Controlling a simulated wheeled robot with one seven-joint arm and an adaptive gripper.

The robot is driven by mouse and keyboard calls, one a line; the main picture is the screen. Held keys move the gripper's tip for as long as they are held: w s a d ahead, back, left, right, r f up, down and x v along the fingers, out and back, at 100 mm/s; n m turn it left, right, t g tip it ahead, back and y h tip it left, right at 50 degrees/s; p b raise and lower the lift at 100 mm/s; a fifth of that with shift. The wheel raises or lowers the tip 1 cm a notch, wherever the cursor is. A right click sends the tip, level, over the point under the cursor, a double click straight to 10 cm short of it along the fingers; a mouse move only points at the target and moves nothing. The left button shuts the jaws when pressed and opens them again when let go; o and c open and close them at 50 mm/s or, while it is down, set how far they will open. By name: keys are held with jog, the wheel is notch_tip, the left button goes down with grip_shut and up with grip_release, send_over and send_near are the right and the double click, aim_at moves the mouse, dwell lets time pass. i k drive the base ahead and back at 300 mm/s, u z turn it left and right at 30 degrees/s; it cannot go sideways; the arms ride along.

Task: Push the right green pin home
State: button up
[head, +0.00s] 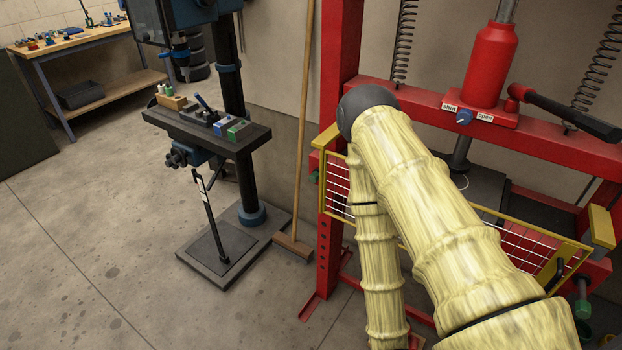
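The right green pin (582,304) sits low on the right side of the red press frame (342,60), below the yellow end bracket of the guard. It hangs downward there, and I cannot tell how deep it sits. Another green piece (315,177) shows at the left post, partly hidden by the frame. The yellow guard with white mesh (515,254) spans the front of the press, partly behind my arm. My arm, in a pale yellow sleeve, bends at a dark elbow and runs down out of the picture. My gripper is not in view.
A red jack (490,62) with a blue knob and a black-gripped lever (572,112) stands on the press. A broom (300,150) leans left of it. A drill press (235,130) and a workbench (85,42) stand farther left. The floor at left is clear.

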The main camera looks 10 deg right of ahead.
aim_at(582, 308)
jog(key=k, duration=1)
jog(key=u, duration=1)
jog(key=i, duration=0.95)
jog(key=z, duration=3.3)
jog(key=i, duration=0.5)
jog(key=u, duration=0.15)
